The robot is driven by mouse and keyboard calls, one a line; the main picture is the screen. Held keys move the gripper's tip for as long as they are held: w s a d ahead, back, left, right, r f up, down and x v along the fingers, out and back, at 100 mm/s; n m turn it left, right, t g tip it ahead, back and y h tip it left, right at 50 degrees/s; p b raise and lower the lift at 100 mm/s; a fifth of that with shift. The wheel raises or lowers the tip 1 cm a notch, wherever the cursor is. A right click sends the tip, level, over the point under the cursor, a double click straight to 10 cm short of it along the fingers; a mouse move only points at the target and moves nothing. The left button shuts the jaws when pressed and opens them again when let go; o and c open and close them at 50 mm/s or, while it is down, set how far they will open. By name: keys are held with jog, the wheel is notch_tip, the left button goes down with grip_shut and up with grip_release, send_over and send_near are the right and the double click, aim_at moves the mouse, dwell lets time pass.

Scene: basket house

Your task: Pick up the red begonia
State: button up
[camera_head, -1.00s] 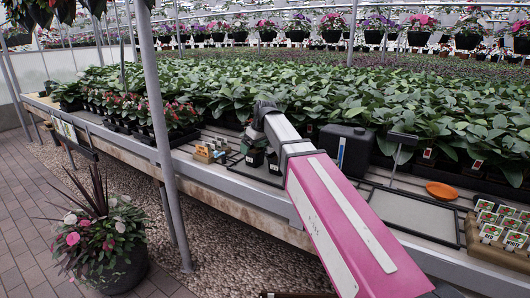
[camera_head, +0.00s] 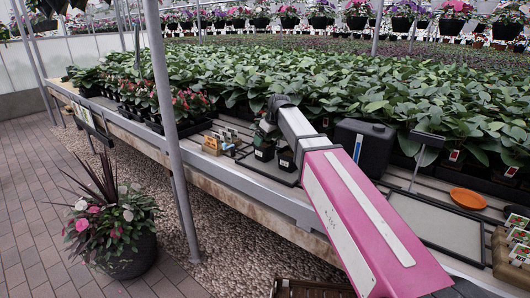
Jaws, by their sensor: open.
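Red-flowered plants (camera_head: 187,102) with reddish leaves stand in black trays along the bench's front edge, left of my arm. I cannot tell which one is the red begonia. My gripper (camera_head: 267,128) is at the far end of my pink and white arm, low over the bench to the right of those plants. Its fingers are small and partly hidden; it is open. Two small black pots stand just below it, a left pot (camera_head: 264,152) and a right pot (camera_head: 287,160). Some green leaves show at the left pot; my arm covers the rest.
A metal post (camera_head: 168,120) stands in front of the bench, left of my gripper. A black canister (camera_head: 364,147), a grey tray (camera_head: 437,222) and an orange saucer (camera_head: 467,198) are to the right. A planter (camera_head: 130,258) stands on the floor.

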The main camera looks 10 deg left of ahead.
aim_at(263, 146)
jog(key=x, duration=0.5)
jog(key=shift+s+d+f, duration=0.1)
jog(key=shift+s, duration=0.15)
jog(key=c, duration=0.8)
